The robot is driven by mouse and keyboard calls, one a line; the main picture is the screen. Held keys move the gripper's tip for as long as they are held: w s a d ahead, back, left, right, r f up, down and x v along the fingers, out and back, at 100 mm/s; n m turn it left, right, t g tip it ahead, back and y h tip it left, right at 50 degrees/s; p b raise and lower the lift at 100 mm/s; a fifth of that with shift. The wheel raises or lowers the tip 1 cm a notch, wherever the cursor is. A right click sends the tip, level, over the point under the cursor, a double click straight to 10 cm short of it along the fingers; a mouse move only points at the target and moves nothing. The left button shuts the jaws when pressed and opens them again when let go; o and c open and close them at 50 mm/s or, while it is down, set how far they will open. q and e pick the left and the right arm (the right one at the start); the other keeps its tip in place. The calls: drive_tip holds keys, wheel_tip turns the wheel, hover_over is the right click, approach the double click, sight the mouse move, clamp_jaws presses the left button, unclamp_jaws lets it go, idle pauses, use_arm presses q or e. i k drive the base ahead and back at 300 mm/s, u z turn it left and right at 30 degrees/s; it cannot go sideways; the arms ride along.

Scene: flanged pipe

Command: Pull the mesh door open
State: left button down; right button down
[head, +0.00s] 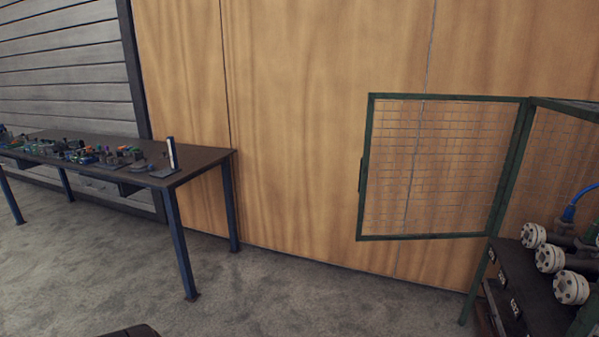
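The mesh door (432,238) is a green-framed panel with wire mesh, at the right of the head view. It stands swung out from the green cage frame (511,170), hinged along its right edge. A small dark handle (361,174) shows on its free left edge. The cage front beside it is open, with flanged pipes inside. Neither of my grippers is in view, and nothing touches the door.
Flanged pipe ends (549,258) with a blue hose (580,203) sit on a dark labelled stand (524,300) at the right. A dark table (200,158) with several small parts stands at the left. Grey floor (310,295) between them is clear. A wooden wall (300,120) stands behind.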

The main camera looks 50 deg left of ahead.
sight(365, 160)
drive_tip(key=u, duration=0.35)
drive_tip(key=k, duration=0.8)
drive_tip(key=u, duration=0.9)
drive_tip(key=i, duration=1.6)
drive_tip(key=z, duration=1)
drive_tip(key=i, duration=0.5)
drive_tip(key=z, duration=0.6)
